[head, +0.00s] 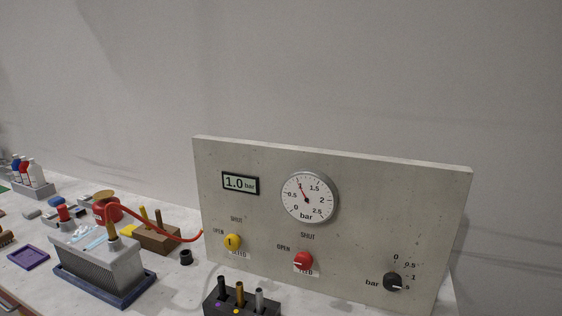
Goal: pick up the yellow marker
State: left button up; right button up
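In the head view, a small thin yellow upright piece (143,213) stands at a brown block (157,239) left of the panel; it may be the yellow marker, but it is too small to tell. A darker thin piece (158,217) stands beside it. At the bottom edge, a black holder (222,306) carries a black peg (222,284), a brass-coloured peg (239,292) and a silver peg (259,297); the holder is partly cut off. Neither of my grippers is in view.
A grey upright panel (380,200) with a gauge (309,197), display and knobs stands on the right. A red hose (168,230) runs to it from a finned grey box (92,263) on a blue tray. A purple tray (28,257) lies far left. Small items crowd the back left.

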aim_at(142, 208)
jog(key=i+j+u, duration=0.1)
jog(key=j, duration=0.3)
jog(key=i+j+u, duration=0.1)
jog(key=j, duration=0.3)
jog(key=i+j, duration=0.15)
jog(key=j, duration=0.25)
jog(key=i+j+u, duration=0.15)
jog(key=j, duration=0.2)
jog(key=k+j+z, duration=0.1)
jog(key=z, duration=0.65)
